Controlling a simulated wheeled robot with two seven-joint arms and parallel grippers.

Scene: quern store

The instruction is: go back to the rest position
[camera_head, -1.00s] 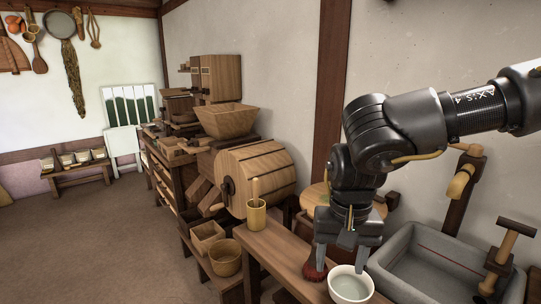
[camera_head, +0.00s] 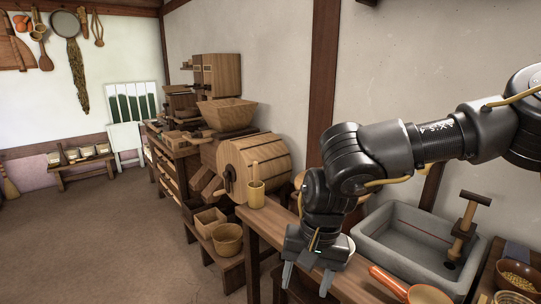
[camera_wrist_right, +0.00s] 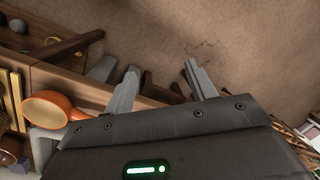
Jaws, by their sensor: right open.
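My right gripper (camera_head: 305,281) is open and empty. It points down at the front edge of the wooden bench (camera_head: 262,222) in the head view. In the right wrist view its two fingers (camera_wrist_right: 162,82) stand apart with nothing between them, over the bench edge and the brown floor. My right arm comes in from the right in the head view and covers part of the bench. My left gripper is not in view.
An orange-handled ladle (camera_head: 425,294) lies at the bench front; it also shows in the right wrist view (camera_wrist_right: 55,108). A grey stone sink (camera_head: 405,249) is behind. A wooden cup (camera_head: 256,194) stands on the bench's far end. Floor (camera_head: 110,240) at left is clear.

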